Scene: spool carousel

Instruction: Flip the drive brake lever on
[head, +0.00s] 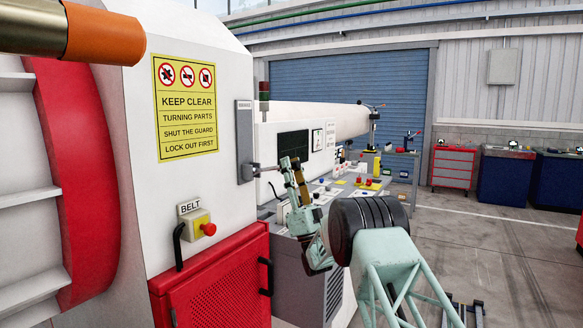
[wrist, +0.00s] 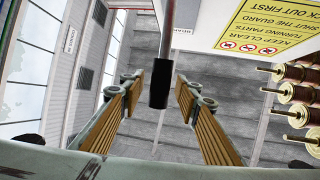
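The drive brake lever is a thin metal rod (head: 262,170) sticking out from a tall grey plate (head: 244,130) on the white machine wall. In the wrist view its black grip (wrist: 159,86) hangs from a rod at the top edge, between the finger pads of my gripper (wrist: 158,100). A gap shows on each side of the grip, so my gripper is open and not holding it. In the head view my gripper (head: 290,178) is at the lever's outer end and hides the grip.
A yellow warning sign (head: 185,107) is on the wall. A control desk (head: 330,190) stands behind my arm. Several copper spools (wrist: 292,92) show at right in the wrist view.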

